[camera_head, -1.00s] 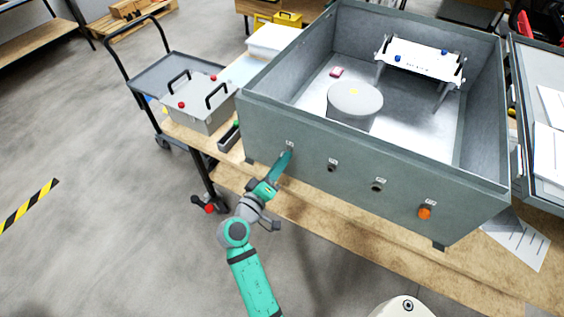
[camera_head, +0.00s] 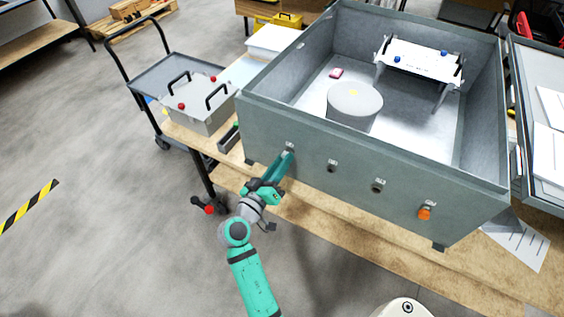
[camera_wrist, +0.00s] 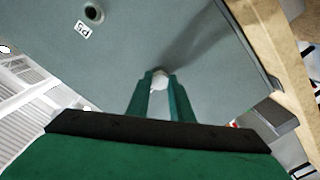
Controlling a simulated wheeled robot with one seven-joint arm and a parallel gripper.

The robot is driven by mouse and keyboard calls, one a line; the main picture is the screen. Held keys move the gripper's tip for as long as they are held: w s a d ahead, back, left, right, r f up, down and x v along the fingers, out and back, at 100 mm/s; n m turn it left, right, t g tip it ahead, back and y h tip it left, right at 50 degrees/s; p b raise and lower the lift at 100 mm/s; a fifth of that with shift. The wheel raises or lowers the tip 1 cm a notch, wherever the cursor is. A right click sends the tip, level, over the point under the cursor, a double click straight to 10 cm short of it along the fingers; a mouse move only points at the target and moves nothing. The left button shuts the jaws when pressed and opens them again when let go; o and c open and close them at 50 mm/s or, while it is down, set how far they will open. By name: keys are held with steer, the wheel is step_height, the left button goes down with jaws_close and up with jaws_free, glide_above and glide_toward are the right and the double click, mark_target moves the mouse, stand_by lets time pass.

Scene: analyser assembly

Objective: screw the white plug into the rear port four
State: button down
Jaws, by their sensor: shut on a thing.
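The white plug (camera_wrist: 160,80) sits between the two fingertips of my gripper (camera_wrist: 161,88) in the wrist view. My gripper is shut on it, and the fingertips are against or very close to the grey wall of the analyser box. In the head view, my gripper (camera_head: 287,156) is at the leftmost port of that wall, just below its small label (camera_head: 290,147). The fingers hide this port, so I cannot tell how deep the plug sits. The neighbouring port (camera_wrist: 93,13) is an open dark hole, with a label that seems to read P5.
The grey analyser box (camera_head: 258,122) stands on a wooden bench. Further right on its wall are two open ports (camera_head: 332,167) (camera_head: 377,187) and an orange plug (camera_head: 424,213).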

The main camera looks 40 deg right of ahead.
steer(key=m, duration=1.9)
steer(key=shift+w+r, duration=0.1)
steer(key=shift+w, duration=0.2)
steer(key=c, duration=1.7)
jaws_free()
steer(key=shift+a, duration=0.1)
steer(key=shift+s, duration=0.1)
